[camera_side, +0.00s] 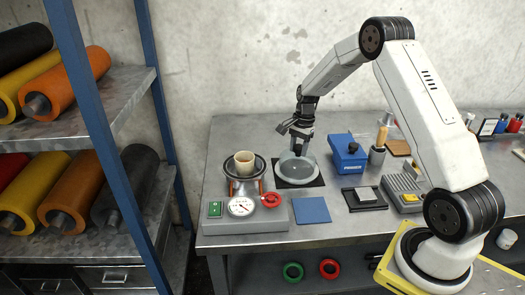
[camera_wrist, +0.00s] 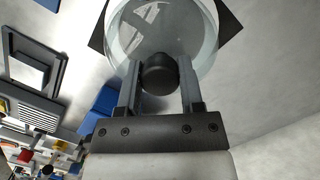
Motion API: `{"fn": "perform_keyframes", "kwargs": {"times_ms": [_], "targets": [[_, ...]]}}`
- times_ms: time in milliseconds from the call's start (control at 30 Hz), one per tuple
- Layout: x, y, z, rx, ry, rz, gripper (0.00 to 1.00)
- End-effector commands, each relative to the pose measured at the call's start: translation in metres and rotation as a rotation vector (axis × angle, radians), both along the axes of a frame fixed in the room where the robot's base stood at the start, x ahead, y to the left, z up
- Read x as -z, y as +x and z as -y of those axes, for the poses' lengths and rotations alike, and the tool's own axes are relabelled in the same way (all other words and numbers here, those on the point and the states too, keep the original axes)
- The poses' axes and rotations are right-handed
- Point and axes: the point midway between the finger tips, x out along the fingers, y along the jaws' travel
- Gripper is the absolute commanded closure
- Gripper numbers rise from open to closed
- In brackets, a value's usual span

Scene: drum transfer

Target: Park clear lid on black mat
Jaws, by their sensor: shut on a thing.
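The clear lid (camera_side: 297,168) is a round glass-like disc with a raised rim, over the black mat (camera_side: 316,183) in the side view. In the wrist view the lid (camera_wrist: 205,45) fills the top middle, with dark mat corners (camera_wrist: 231,22) showing beyond its edge. My gripper (camera_side: 299,151) is directly above the lid. In the wrist view my gripper (camera_wrist: 160,78) has its two fingers on either side of the lid's dark round knob (camera_wrist: 159,74), shut on it. I cannot tell whether the lid touches the mat.
A blue box (camera_side: 350,152) stands to the right. A flat blue pad (camera_side: 310,210) lies in front.

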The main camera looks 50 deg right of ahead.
Motion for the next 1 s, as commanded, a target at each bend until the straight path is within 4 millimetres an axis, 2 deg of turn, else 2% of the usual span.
{"fn": "perform_keyframes", "kwargs": {"times_ms": [167, 200, 267, 300, 733, 1000], "targets": [[0.003, 0.0, 0.0, 0.0, 0.0, 0.001, 1.0], [0.003, 0.0, 0.0, 0.0, 0.0, 0.0, 0.39], [0.003, 0.0, 0.0, 0.0, 0.0, 0.0, 0.2], [0.003, 0.0, 0.0, 0.0, 0.0, 0.0, 0.17], [-0.001, 0.0, 0.0, 0.0, -0.001, 0.001, 0.17], [-0.026, 0.0, 0.004, 0.0, -0.002, 0.002, 0.17]]}}
